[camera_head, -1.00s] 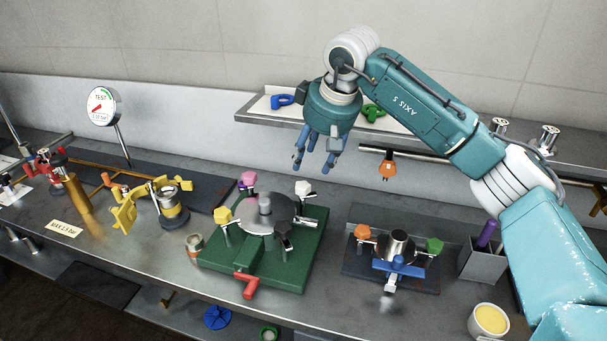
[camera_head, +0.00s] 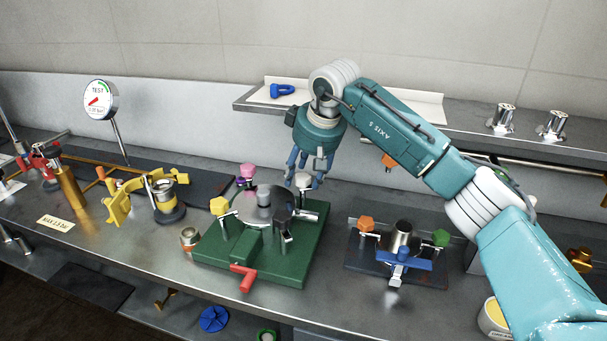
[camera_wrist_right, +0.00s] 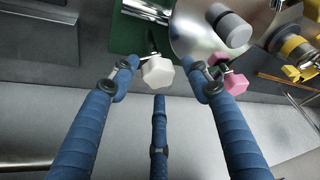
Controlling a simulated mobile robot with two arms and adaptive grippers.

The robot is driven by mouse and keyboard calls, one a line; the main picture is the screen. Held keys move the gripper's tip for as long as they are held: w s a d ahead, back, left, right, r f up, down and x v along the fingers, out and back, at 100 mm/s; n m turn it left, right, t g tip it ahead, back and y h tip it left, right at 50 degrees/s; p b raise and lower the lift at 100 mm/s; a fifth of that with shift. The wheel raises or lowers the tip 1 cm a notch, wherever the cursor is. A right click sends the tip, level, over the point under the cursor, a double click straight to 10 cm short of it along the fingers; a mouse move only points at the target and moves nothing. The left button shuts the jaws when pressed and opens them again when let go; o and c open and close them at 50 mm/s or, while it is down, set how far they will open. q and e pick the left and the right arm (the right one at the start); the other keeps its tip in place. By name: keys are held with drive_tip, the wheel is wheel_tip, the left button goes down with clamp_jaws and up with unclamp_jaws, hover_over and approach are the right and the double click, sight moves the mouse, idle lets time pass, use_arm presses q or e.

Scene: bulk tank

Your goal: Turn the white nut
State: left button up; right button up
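The white nut (camera_head: 302,180) is at the back right corner of the green plate (camera_head: 310,246), partly hidden by my fingers in the head view. In the right wrist view the white nut (camera_wrist_right: 157,73) is a faceted knob on a metal rod. My right gripper (camera_head: 306,172) points down at it. Its blue fingers are spread open, one to the left of the nut, one to the right and a third below it in the wrist view. No finger clearly touches the nut. My left gripper is not in view.
To the right is a smaller fixture with orange (camera_head: 366,224) and green (camera_head: 440,237) nuts. A shelf (camera_head: 420,106) runs behind.

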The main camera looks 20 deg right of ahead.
drive_tip(key=shift+r, duration=0.1)
drive_tip(key=c, duration=1)
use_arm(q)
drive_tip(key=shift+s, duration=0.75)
